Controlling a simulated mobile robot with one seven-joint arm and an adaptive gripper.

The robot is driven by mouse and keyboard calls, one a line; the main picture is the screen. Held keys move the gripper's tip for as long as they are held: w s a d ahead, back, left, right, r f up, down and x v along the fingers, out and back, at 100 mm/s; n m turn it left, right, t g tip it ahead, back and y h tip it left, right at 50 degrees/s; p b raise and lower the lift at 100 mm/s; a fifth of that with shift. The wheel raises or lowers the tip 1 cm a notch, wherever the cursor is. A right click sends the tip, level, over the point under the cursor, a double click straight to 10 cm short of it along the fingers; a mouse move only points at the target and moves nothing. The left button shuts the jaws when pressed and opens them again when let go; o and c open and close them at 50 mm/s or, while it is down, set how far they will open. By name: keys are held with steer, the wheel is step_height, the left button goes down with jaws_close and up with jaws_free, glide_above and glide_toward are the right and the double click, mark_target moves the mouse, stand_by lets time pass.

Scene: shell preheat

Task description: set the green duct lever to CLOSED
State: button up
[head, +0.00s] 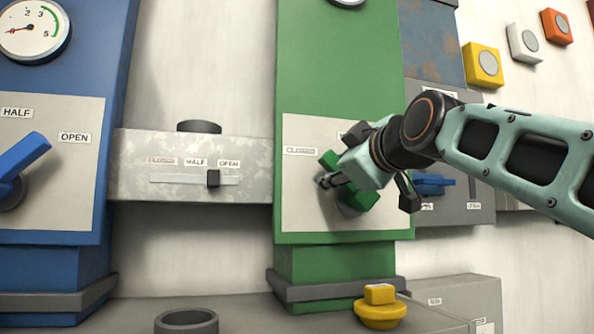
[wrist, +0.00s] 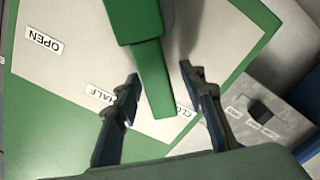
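The green duct lever (head: 328,160) is mounted on the pale plate of the green duct in the head view, largely covered by my gripper. Its handle tilts up and left, toward the CLOSED label (head: 300,150). In the wrist view the lever (wrist: 153,75) ends beside the partly hidden CLOSED label (wrist: 185,111), with HALF (wrist: 100,94) and OPEN (wrist: 43,41) to its left. My gripper (wrist: 160,83) is open, with one finger on each side of the lever and visible gaps. In the head view my gripper (head: 326,181) is at the lever; contact there is unclear.
A grey slider box (head: 130,180) stands left of the green duct, its knob at OPEN. A blue lever (head: 25,158) is farther left; another blue lever (head: 434,184) is behind my wrist. A yellow knob (head: 380,310) is below. Coloured buttons (head: 483,65) line the upper right wall.

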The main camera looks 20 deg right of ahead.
steer(key=s, duration=1.2)
steer(key=shift+d, duration=0.2)
